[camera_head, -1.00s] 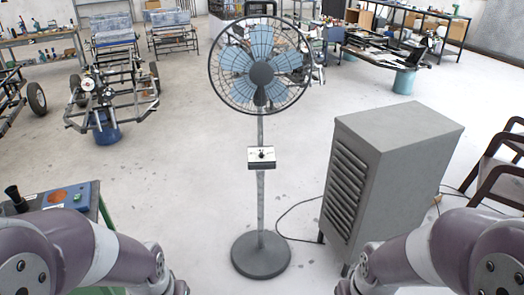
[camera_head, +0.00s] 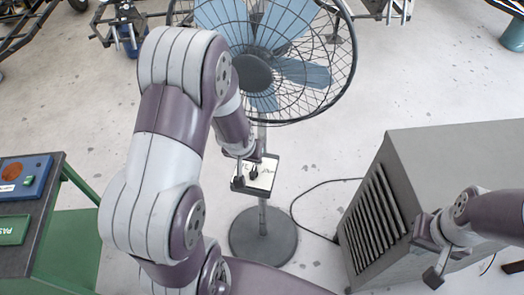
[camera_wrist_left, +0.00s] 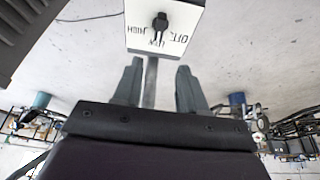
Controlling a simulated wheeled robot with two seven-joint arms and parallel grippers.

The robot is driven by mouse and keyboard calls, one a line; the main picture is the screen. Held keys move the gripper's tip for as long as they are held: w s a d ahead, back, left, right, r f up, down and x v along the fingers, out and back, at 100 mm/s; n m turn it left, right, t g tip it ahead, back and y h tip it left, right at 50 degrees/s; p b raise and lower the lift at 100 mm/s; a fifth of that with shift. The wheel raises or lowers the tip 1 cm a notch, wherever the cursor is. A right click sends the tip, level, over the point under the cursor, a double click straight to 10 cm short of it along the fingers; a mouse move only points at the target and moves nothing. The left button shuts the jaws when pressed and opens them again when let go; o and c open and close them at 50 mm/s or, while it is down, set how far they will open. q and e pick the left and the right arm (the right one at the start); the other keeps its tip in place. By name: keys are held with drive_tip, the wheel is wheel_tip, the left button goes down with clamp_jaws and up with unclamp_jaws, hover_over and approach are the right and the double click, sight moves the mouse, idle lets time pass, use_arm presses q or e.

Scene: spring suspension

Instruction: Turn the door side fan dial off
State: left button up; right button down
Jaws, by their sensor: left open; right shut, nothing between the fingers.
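The fan's white control box (camera_head: 267,178) sits on the pole below the blue-bladed fan (camera_head: 238,73). In the left wrist view the box (camera_wrist_left: 187,15) carries a black dial (camera_wrist_left: 160,21) and upside-down labels OFF, LOW and HIGH. The dial's narrow end appears to point toward LOW. My left gripper (camera_head: 254,176) is at the box in the head view, partly covering it. In the wrist view its fingers (camera_wrist_left: 158,70) are open and empty, with the dial beyond their tips and apart from them.
The grey louvred cabinet (camera_head: 440,160) stands to the right of the fan. The round fan base (camera_head: 262,238) stands on the floor with a cable trailing right. A green bench (camera_head: 80,240) with a blue box (camera_head: 28,178) is at the left. Floor between is open.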

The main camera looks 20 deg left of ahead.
sight(254, 167)
use_arm(q)
drive_tip(key=x, duration=0.4)
drive_tip(key=s+p+x, duration=0.1)
drive_tip(key=x, duration=0.1)
drive_tip(key=shift+w+d+f, duration=0.15)
drive_tip(key=shift+d+f, duration=0.1)
drive_tip(key=shift+f, duration=0.35)
drive_tip(key=x, duration=0.5)
drive_tip(key=shift+w+r, duration=0.2)
drive_tip(key=shift+w, duration=0.2)
drive_tip(key=shift+s+r, duration=0.15)
drive_tip(key=shift+s, duration=0.1)
drive_tip(key=shift+w, duration=0.1)
clamp_jaws()
use_arm(e)
drive_tip(key=shift+s+d+r, duration=0.15)
drive_tip(key=shift+s+r, duration=0.1)
drive_tip(key=shift+r, duration=0.3)
drive_tip(key=shift+s+d+r, duration=0.1)
drive_tip(key=shift+s+r, duration=0.15)
drive_tip(key=shift+r, duration=0.3)
